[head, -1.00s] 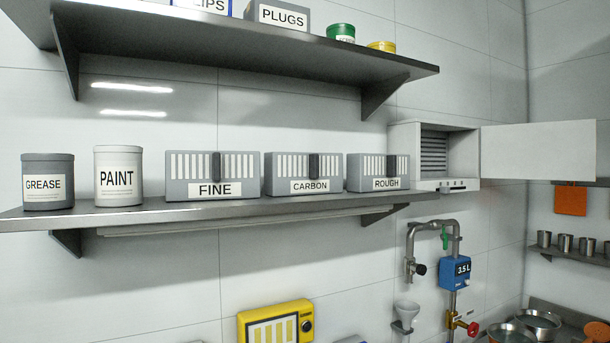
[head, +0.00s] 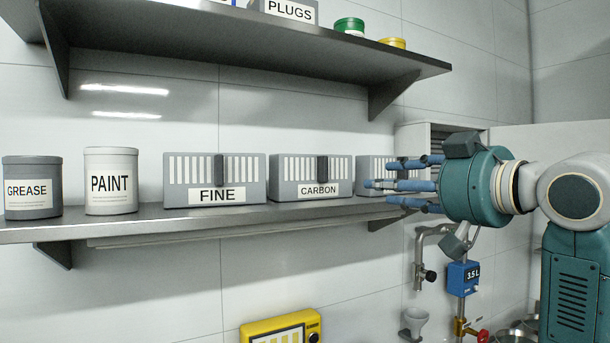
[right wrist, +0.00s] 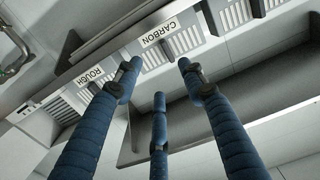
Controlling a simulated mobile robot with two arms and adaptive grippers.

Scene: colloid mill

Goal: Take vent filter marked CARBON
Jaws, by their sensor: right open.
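The vent filter marked CARBON (head: 311,177) is a grey slotted box with a dark upright handle. It stands on the lower shelf between the filter marked FINE (head: 214,180) and the ROUGH filter (head: 373,171). My right gripper (head: 385,183) is open and empty, fingers pointing left, in front of the ROUGH filter and hiding its label and right part. In the right wrist view the CARBON filter (right wrist: 180,46) lies just beyond the spread fingers, apart from them. The ROUGH filter (right wrist: 94,78) shows beside it there. My left gripper is not in view.
The lower shelf (head: 150,222) also holds a GREASE can (head: 33,188) and a PAINT can (head: 111,180). The upper shelf (head: 230,49) overhangs the filters. A yellow device (head: 282,328) is below. A blue meter (head: 462,278) and pipes are below my right arm.

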